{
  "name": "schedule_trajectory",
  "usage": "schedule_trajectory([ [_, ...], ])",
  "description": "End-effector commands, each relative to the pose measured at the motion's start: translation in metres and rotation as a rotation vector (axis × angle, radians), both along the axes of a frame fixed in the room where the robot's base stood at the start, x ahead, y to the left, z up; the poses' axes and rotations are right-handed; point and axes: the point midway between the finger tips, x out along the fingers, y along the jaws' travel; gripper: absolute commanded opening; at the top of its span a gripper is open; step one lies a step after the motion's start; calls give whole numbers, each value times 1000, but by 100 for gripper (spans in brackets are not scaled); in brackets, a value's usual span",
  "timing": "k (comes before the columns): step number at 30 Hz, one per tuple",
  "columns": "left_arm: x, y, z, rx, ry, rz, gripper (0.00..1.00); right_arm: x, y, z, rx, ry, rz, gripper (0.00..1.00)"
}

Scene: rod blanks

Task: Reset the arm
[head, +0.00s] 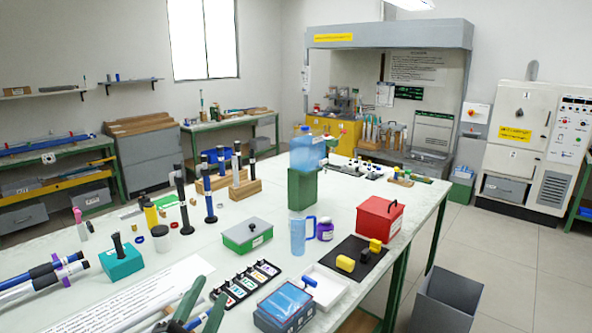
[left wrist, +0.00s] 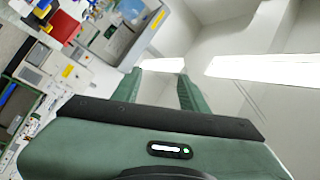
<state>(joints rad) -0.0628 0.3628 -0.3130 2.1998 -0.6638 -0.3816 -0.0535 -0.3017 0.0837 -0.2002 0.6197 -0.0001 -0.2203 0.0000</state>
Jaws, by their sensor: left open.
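My left gripper (head: 213,290) shows at the bottom edge of the head view, its green fingers over the front of the white table (head: 340,210). In the left wrist view my left gripper (left wrist: 160,84) has its two green fingers apart, with nothing between them. The wrist camera looks out tilted, with wall and ceiling light beyond the fingers. My right gripper is not in view.
Close to the left gripper are a tray of labelled slots (head: 240,284) and a blue box (head: 284,306). Banded rods (head: 40,279) lie at left, upright dark rods (head: 182,190) stand behind. A grey bin (head: 447,300) stands on the floor at right.

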Motion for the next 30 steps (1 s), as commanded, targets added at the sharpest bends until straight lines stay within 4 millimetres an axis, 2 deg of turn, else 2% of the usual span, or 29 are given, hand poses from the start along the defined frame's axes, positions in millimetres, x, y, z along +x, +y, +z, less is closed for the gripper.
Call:
schedule_trajectory([
  [1,-9,19,-33,-103,140,76,43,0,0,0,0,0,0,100],
  [3,-27,41,-79,-225,332,176,43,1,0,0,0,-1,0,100],
  [5,-49,53,-117,-315,493,250,43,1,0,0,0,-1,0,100],
  [6,-66,59,-141,-367,596,293,43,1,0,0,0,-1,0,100],
  [9,-109,64,-188,-464,817,378,43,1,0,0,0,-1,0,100],
  [12,-148,63,-218,-525,988,436,43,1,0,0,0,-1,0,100],
  [15,-183,59,-239,-570,1127,478,43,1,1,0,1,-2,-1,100],
  [24,-275,42,-270,-648,1464,559,43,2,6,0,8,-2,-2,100],
  [25,-277,41,-278,-650,1480,564,43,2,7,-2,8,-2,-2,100],
  [30,-264,40,-337,-639,1490,570,43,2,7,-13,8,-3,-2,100],
])
